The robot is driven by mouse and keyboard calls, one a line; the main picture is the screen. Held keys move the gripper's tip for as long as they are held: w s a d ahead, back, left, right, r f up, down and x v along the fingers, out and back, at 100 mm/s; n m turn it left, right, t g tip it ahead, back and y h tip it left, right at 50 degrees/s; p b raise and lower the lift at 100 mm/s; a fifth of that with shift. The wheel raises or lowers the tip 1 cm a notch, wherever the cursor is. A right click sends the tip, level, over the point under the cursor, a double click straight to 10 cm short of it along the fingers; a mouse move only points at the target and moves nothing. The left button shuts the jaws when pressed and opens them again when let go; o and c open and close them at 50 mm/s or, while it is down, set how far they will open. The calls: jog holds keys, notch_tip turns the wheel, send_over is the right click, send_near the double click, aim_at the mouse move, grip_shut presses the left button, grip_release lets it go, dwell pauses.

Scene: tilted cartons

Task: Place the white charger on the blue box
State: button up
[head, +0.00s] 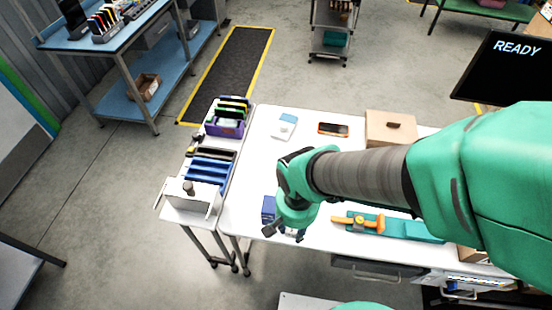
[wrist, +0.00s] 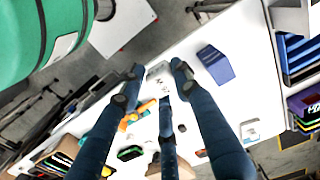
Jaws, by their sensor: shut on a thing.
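The white charger (wrist: 158,72) shows in the wrist view as a small pale block between my fingertips, its lower part partly covered by a finger. My gripper (wrist: 157,72) is shut on it, with the fingertips apart on either side. In the head view my gripper (head: 288,233) is low over the near edge of the white table, and the charger cannot be made out there. The blue box (head: 268,211) stands on the table just left of my gripper. In the wrist view the blue box (wrist: 216,65) is right of the fingertips, apart from them.
A brown carton (head: 376,128), an orange-edged device (head: 333,129) and a white-and-blue item (head: 285,125) are at the back. Blue racks (head: 210,168) stand on the left side table.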

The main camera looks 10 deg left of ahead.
aim_at(270, 204)
jog(key=shift+s+d+f, duration=0.1)
jog(key=shift+f, duration=1.15)
jog(key=shift+s+f, duration=0.1)
jog(key=shift+f, duration=1.15)
jog(key=shift+w, duration=0.1)
jog(key=shift+o, duration=0.2)
jog(key=w+a, duration=0.3)
jog(key=w, duration=0.1)
jog(key=w+a+f, duration=0.1)
jog(key=w+a, duration=0.2)
jog(key=w, duration=0.1)
jog(key=w+a, duration=0.3)
jog(key=w, duration=0.2)
jog(key=shift+a+f+b, duration=0.25)
jog(key=shift+b, duration=0.05)
jog(key=shift+f, duration=1.75)
jog(key=shift+f+b, duration=0.15)
jog(key=shift+b, duration=0.15)
jog(key=o, duration=1.1)
